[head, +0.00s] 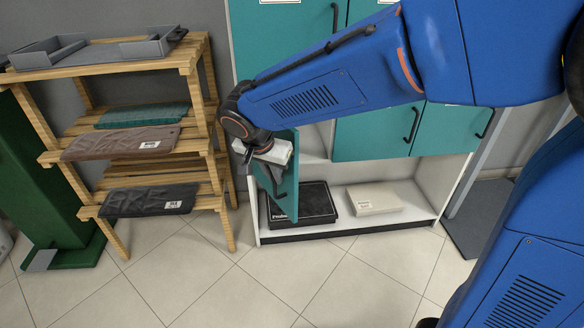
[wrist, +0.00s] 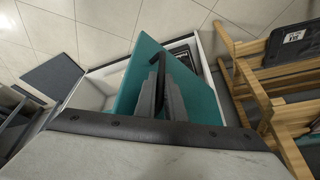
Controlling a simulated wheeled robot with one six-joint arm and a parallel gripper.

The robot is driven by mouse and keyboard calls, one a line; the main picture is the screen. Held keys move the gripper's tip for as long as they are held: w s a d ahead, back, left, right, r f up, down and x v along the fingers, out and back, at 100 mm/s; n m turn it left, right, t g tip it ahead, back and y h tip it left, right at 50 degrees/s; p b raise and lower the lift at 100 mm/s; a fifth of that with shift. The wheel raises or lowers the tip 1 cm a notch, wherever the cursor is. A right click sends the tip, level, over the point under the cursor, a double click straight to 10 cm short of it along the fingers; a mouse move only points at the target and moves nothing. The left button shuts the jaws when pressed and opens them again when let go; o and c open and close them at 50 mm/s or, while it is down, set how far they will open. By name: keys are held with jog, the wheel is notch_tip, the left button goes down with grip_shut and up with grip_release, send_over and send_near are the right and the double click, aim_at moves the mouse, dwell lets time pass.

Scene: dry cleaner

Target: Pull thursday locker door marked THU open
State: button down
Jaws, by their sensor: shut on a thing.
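A teal locker door (head: 290,202) stands swung out from the lower left of the white cabinet, seen nearly edge-on. It also shows in the wrist view (wrist: 133,88) as a slanted teal panel. No THU mark is readable on it from here. My gripper (head: 272,178) is at the door's left face, shut on its dark handle. In the wrist view my gripper's grey fingers (wrist: 163,98) close around the handle, which they partly hide. My arm hides part of the locker opening behind the door.
Other teal doors (head: 372,136) beside and above are shut. In the cabinet's open bottom shelf lie a black box (head: 313,204) and a pale box (head: 374,198). A wooden rack (head: 190,62) with folded cloths stands close on the left. The tiled floor (head: 290,280) in front is clear.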

jog(key=s+a+m+h, duration=0.1)
jog(key=a+m, duration=0.2)
jog(key=a, duration=0.9)
jog(key=shift+s+g, duration=0.3)
jog(key=shift+s, duration=0.05)
jog(key=c, duration=1.8)
grip_release()
jog(key=shift+c, duration=0.2)
jog(key=v, duration=1.7)
jog(key=shift+r, duration=0.2)
jog(key=shift+w+a, duration=0.1)
